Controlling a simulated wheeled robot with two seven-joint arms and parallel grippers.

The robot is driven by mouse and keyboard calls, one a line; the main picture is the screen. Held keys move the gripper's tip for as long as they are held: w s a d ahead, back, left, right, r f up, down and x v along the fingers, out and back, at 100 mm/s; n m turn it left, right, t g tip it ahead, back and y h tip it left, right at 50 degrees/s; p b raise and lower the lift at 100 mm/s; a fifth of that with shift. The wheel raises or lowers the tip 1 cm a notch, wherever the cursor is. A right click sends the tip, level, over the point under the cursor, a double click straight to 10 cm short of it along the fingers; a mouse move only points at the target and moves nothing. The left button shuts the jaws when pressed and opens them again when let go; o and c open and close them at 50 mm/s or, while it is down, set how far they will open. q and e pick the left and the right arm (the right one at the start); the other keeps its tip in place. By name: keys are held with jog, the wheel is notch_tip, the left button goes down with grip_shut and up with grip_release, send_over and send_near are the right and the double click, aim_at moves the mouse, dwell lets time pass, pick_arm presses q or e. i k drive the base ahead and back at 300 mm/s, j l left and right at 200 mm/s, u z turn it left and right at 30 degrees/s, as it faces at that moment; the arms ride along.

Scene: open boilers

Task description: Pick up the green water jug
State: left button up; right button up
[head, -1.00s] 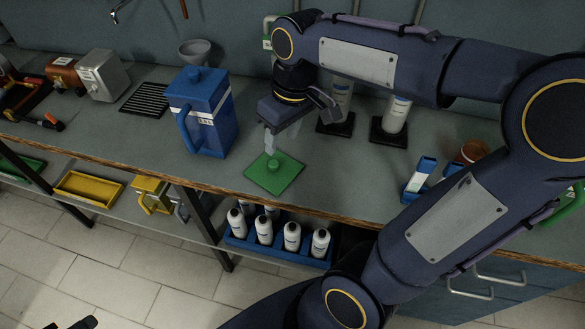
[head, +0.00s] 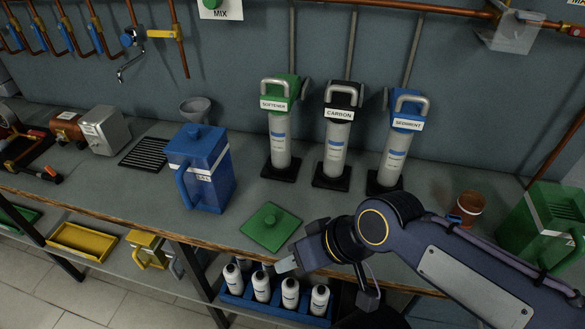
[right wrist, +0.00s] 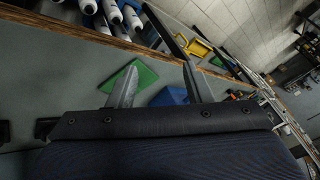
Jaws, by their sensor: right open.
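The green water jug (head: 552,222) stands at the right end of the bench in the head view, with a white band and its handle toward the front right. A flat green lid with a knob (head: 270,227) lies on the bench; part of it also shows in the right wrist view (right wrist: 144,76). My right gripper (head: 325,276) is open and empty near the bench's front edge, just right of the lid and well left of the jug. Its two fingers stand apart in the right wrist view (right wrist: 158,72). My left gripper is not in view.
A blue jug (head: 208,170) stands left of the lid. Filter cylinders labelled softener (head: 280,140), carbon (head: 337,148) and sediment (head: 396,155) stand behind. A brown cup (head: 468,205) is left of the green jug. White bottles (head: 262,287) stand on the shelf below.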

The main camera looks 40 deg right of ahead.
aim_at(546, 229)
jog(key=z, duration=3.05)
jog(key=i+l+u, duration=0.15)
jog(key=l, duration=0.15)
jog(key=i+l+u, duration=0.1)
jog(key=l, duration=0.2)
jog(key=i+l+u, duration=0.15)
jog(key=l, duration=0.2)
jog(key=i+l+u, duration=0.15)
jog(key=l, duration=0.15)
jog(key=k, duration=0.05)
